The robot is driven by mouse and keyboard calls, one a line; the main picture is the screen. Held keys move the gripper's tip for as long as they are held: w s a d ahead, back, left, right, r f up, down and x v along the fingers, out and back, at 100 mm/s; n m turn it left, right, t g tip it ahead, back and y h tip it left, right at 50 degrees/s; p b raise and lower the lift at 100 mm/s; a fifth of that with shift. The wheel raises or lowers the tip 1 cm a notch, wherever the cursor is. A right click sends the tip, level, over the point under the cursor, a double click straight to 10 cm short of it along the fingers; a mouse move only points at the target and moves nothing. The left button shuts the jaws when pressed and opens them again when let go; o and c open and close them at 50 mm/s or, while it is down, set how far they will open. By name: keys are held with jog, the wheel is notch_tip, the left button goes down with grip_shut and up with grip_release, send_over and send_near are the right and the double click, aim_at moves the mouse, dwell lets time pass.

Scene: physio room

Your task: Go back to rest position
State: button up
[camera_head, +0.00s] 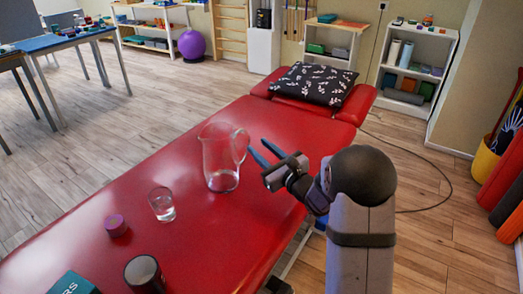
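My gripper (260,153) is at the right side of the red treatment table (190,260), above its surface. Its two blue fingers are spread apart with nothing visible between them. The fingertips point left at the handle of a clear glass pitcher (219,160). They are close to the handle; whether they touch it I cannot tell. The pitcher stands upright on the table.
A clear glass (162,204), a purple roll (116,226), a dark cylinder (144,274) and a teal box (73,284) stand on the near left of the table. A patterned pillow (313,84) lies at the far end. The red surface between pitcher and pillow is clear.

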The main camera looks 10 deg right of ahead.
dwell(0.3)
